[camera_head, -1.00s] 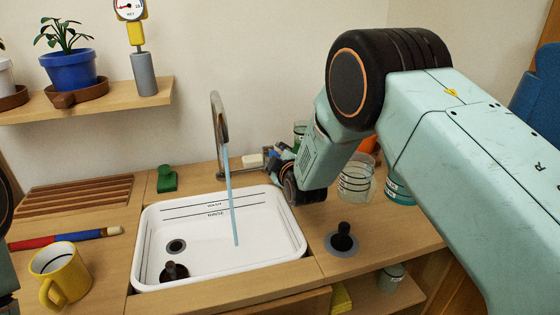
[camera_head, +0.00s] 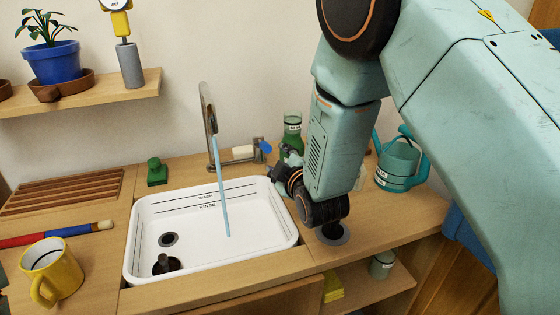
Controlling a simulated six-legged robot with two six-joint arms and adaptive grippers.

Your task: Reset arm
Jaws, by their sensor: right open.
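My right arm comes in from the right. Its gripper (camera_head: 280,172) is over the counter at the right rear corner of the white sink basin (camera_head: 135,245). It is near the blue tap handle (camera_head: 265,146), and the arm partly covers it. The gripper is open, and I see nothing held in it. The tap (camera_head: 208,112) runs, and a water stream (camera_head: 222,190) falls into the basin.
A green bottle (camera_head: 291,140) stands behind the gripper. A teal watering can (camera_head: 398,165) is to the right. A yellow mug (camera_head: 55,270) and a striped rod (camera_head: 60,235) are at left.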

